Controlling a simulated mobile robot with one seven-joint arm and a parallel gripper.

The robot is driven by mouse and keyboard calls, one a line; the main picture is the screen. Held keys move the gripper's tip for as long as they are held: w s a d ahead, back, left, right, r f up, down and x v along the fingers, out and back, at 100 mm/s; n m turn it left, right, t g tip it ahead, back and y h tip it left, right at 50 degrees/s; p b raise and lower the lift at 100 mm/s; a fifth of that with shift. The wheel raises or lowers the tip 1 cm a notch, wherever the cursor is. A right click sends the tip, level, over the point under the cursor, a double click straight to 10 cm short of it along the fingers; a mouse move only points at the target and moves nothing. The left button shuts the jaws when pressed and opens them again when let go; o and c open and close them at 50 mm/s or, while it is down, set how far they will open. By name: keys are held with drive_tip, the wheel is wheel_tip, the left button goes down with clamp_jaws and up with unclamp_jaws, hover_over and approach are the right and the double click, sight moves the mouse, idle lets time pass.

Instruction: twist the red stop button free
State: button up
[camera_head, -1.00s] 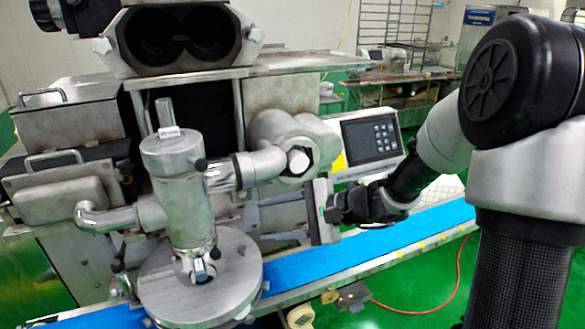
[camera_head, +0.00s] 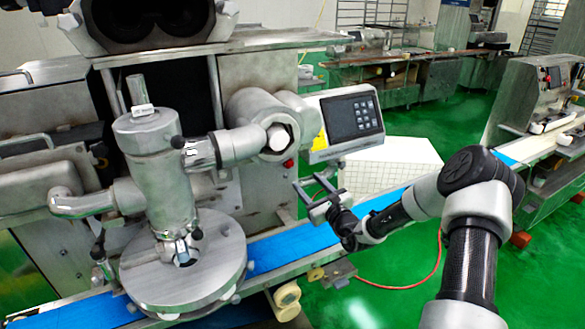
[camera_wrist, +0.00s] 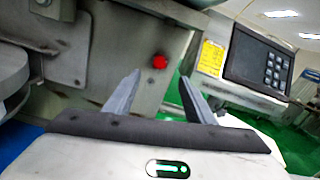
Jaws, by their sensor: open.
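The red stop button (camera_head: 289,163) is a small red knob on the metal side of the machine, left of and below the keypad panel. In the wrist view the red button (camera_wrist: 159,62) shows ahead, between and beyond my two fingertips. My gripper (camera_head: 312,186) is open and empty, in front of the machine and a little below and right of the button in the head view. In the wrist view my gripper (camera_wrist: 160,82) has its fingers spread wide, with a gap between them and the button.
The keypad panel (camera_head: 352,121) with a yellow label juts out just above and right of the button. A blue conveyor belt (camera_head: 285,247) runs below. A metal cylinder with pipes (camera_head: 160,170) stands at left.

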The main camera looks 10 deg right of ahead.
sight(290, 163)
drive_tip(key=x, duration=1.1)
drive_tip(key=shift+w+a, duration=0.1)
drive_tip(key=shift+w, duration=0.1)
drive_tip(key=c, duration=1.1)
drive_tip(key=shift+o, duration=0.2)
drive_tip(key=shift+m, duration=0.3)
drive_tip(key=m, duration=0.3)
drive_tip(key=shift+m, duration=0.3)
drive_tip(key=shift+r+m, duration=0.15)
drive_tip(key=shift+m, duration=1.65)
